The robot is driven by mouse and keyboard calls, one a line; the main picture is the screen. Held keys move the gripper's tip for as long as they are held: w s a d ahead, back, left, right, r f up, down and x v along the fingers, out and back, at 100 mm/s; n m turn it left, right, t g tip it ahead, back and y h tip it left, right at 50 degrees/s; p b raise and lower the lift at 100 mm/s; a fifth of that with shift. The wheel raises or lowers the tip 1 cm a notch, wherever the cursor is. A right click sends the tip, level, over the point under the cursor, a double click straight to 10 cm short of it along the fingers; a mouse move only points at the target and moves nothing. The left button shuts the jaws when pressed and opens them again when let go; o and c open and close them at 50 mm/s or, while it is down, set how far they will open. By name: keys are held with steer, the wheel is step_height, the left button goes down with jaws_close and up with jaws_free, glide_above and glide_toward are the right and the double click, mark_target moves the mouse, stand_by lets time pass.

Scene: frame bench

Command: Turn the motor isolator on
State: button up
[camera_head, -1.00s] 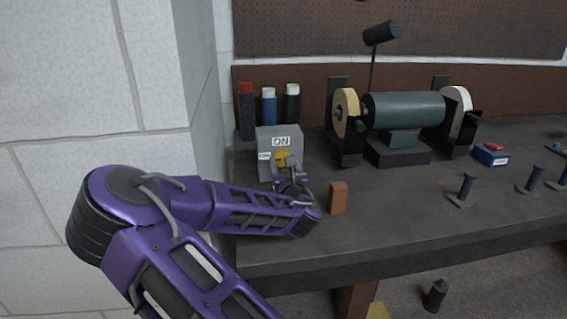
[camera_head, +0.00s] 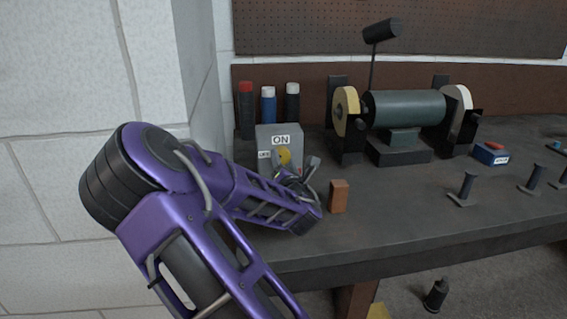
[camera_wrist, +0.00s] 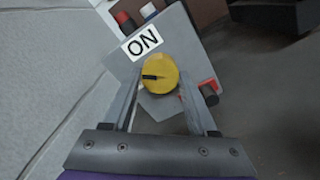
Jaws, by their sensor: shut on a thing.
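The motor isolator is a grey box (camera_head: 266,137) on the bench, with an ON label on top of its face and an OFF label at its left. Its round yellow knob (camera_head: 284,155) is partly hidden by my gripper (camera_head: 311,164). In the wrist view the knob (camera_wrist: 163,68) sits between the two fingertips of my gripper (camera_wrist: 161,76), which is shut on it. A black mark on the knob points left in that view, below the ON label (camera_wrist: 142,42). The OFF label is not visible there.
A small brown block (camera_head: 339,197) stands just right of my gripper. Several capped bottles (camera_head: 268,108) stand behind the isolator. A bench grinder (camera_head: 403,108) is to the right. A red part (camera_wrist: 208,87) shows beside the right finger. The wall is close on the left.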

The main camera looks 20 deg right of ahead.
steer(key=m+b, duration=0.1)
steer(key=m, duration=0.3)
steer(key=shift+d+m, duration=0.1)
steer(key=shift+m, duration=0.3)
steer(key=m, duration=0.5)
steer(key=shift+r, duration=0.1)
steer(key=shift+m, duration=0.4)
steer(key=o, duration=1.4)
